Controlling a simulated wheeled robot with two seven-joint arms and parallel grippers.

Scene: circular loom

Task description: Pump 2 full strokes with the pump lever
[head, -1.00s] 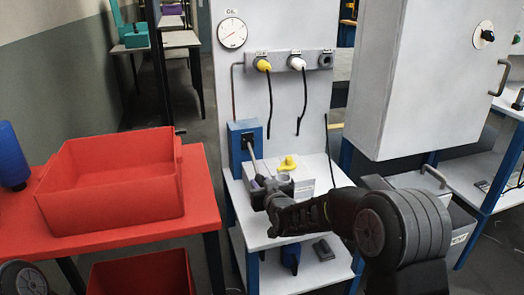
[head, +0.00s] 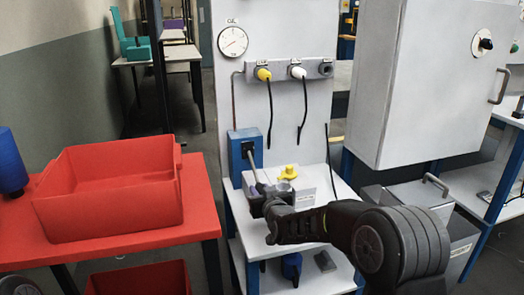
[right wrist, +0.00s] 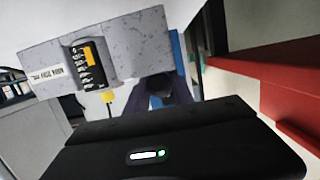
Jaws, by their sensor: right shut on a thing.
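The pump is a blue upright box (head: 240,140) on the white bench, below the gauge panel. Its grey pump lever (head: 252,168) slopes out of a dark slot, down and toward me. My right gripper (head: 260,194) is shut on the lever's outer end, and its jaws hide most of the handle. My left gripper is not in view.
Yellow and white plugs with hanging black cables are on the panel. A red tray (head: 110,215) is on the red table at left. A grey cabinet (head: 430,80) stands at right.

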